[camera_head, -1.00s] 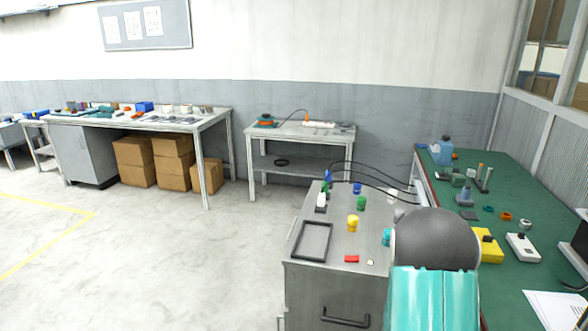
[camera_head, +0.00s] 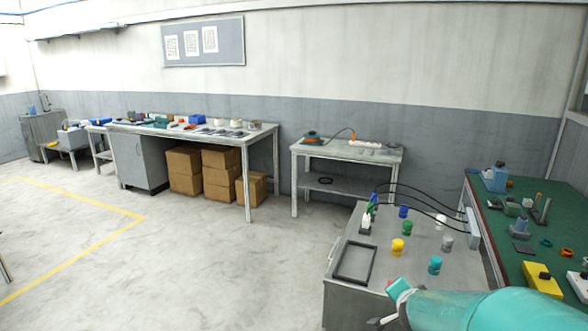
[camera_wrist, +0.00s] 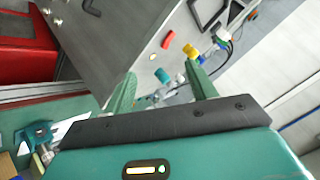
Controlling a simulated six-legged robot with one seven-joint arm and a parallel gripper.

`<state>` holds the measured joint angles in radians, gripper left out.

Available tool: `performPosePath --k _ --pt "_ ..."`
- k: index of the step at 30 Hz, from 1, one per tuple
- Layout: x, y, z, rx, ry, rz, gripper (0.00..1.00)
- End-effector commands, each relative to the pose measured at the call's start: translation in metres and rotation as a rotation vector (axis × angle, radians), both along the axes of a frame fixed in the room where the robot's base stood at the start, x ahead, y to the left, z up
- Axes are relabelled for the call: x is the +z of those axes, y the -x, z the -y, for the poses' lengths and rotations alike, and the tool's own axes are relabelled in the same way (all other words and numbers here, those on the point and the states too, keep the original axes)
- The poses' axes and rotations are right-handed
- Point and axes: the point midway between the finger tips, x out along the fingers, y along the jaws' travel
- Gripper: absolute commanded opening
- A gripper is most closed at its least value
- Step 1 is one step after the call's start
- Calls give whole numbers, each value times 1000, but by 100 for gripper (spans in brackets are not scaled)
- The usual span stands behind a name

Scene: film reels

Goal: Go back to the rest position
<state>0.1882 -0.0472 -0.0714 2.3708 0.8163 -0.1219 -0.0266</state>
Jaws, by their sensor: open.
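My teal arm reaches in from the lower right of the head view, in front of the grey cabinet (camera_head: 375,238). My gripper (camera_wrist: 162,85) shows in the wrist view with its two green fingers apart, and I see nothing held between them. On the cabinet top are a dark rectangular tray (camera_head: 342,277), a yellow knob-like piece (camera_head: 397,247), a teal piece (camera_head: 435,265) and a green piece (camera_head: 407,228). A red block (camera_wrist: 168,39) and the yellow piece (camera_wrist: 190,51) also show beyond the fingers. The fingertips are hard to make out in the head view.
A green-topped bench (camera_head: 515,235) stands at the right with a yellow box (camera_head: 543,281). Black cables arch over the cabinet. A small white table (camera_head: 345,153) and a long workbench (camera_head: 262,130) stand behind. The floor at the left is clear.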

Motion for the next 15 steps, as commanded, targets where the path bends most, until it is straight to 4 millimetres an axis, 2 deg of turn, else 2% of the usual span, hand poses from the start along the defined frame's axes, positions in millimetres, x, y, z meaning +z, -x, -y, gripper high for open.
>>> performPosePath --k 1,3,7,9,12,15 --pt "17 5 -26 102 4 -1 57" --pt "34 16 -57 238 16 -25 57" --pt "57 51 -105 470 66 -92 57" --pt "65 74 -125 580 106 -140 57" --pt "74 112 -144 716 178 -222 57" --pt "79 152 -152 818 259 -315 57"
